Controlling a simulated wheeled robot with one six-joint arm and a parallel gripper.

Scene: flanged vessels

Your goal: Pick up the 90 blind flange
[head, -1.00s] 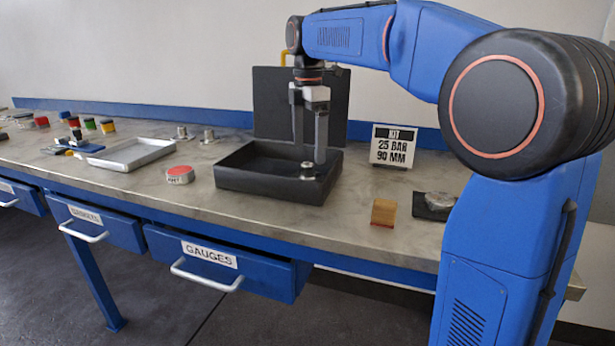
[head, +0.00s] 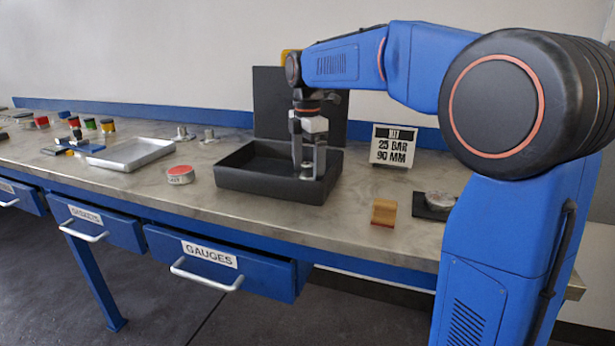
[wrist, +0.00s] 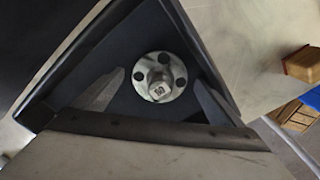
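A round pale metal flange (wrist: 176,88) with dark bolt holes and a raised central knob lies in the black tray (head: 232,182). The small marking on the knob is too blurred to read. My gripper (head: 308,172) points straight down into the right part of the tray. In the wrist view its two fingers (wrist: 155,97) are spread apart on either side of the flange, with gaps between. In the head view the fingers largely hide the flange.
The tray's walls surround the fingers, and its raised black lid (head: 272,105) stands behind. A sign reading 25 BAR 90 MM (head: 392,146), a wooden block (head: 384,212) and a dark pad with a grey lump (head: 438,203) are to the right. A red-topped tin (head: 180,175) is left.

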